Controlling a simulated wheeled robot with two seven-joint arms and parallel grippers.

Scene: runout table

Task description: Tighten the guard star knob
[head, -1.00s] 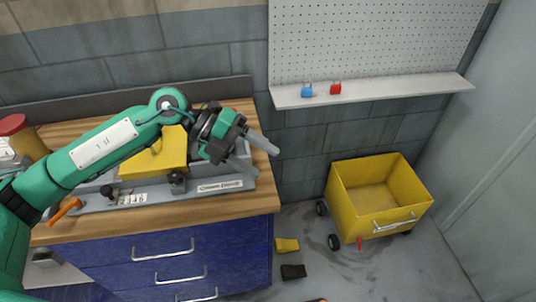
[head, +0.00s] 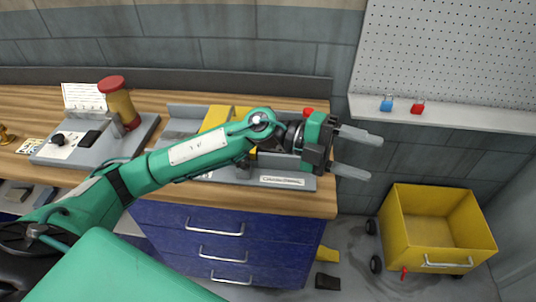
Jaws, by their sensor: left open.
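My left gripper (head: 367,156) is open and empty, its two grey fingers pointing right past the bench's right end. The yellow guard (head: 215,118) sits on the grey machine (head: 285,181) on the bench, partly covered by my left arm. A dark knob (head: 243,169) shows just below my forearm at the machine's front; its shape is too small and covered to tell whether it is the star knob. The gripper is to the right of this knob and apart from it. My right gripper is not in view.
Blue drawers (head: 180,222) are below. A shelf (head: 455,117) holds blue and red padlocks. A yellow cart (head: 398,228) stands on the floor at right.

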